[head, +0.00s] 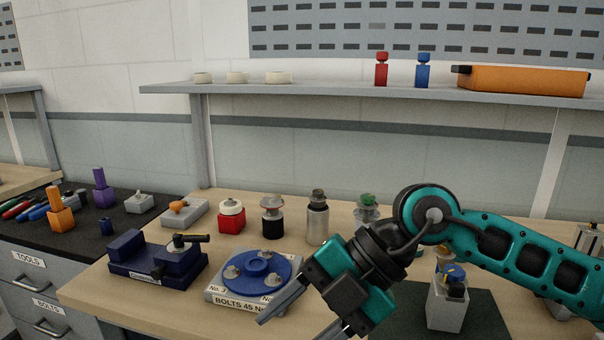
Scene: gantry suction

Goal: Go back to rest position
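My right arm comes in from the right edge, bent at a teal and black wrist. My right gripper (290,329) points down and to the left over the front of the wooden workbench (90,292). Its two fingers are spread apart with nothing visible between them; one finger is partly cut off by the bottom edge. The gripper is just right of the blue bolt disc (262,267) on its grey labelled base and appears in front of it. My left arm and gripper are not in view.
A blue vise (155,262) stands left of the disc. Several bottles and jars, including a silver cylinder (317,222), stand behind. A grey block with a blue and yellow top (447,302) sits on a dark mat (400,322) below the arm. A shelf (340,93) spans above.

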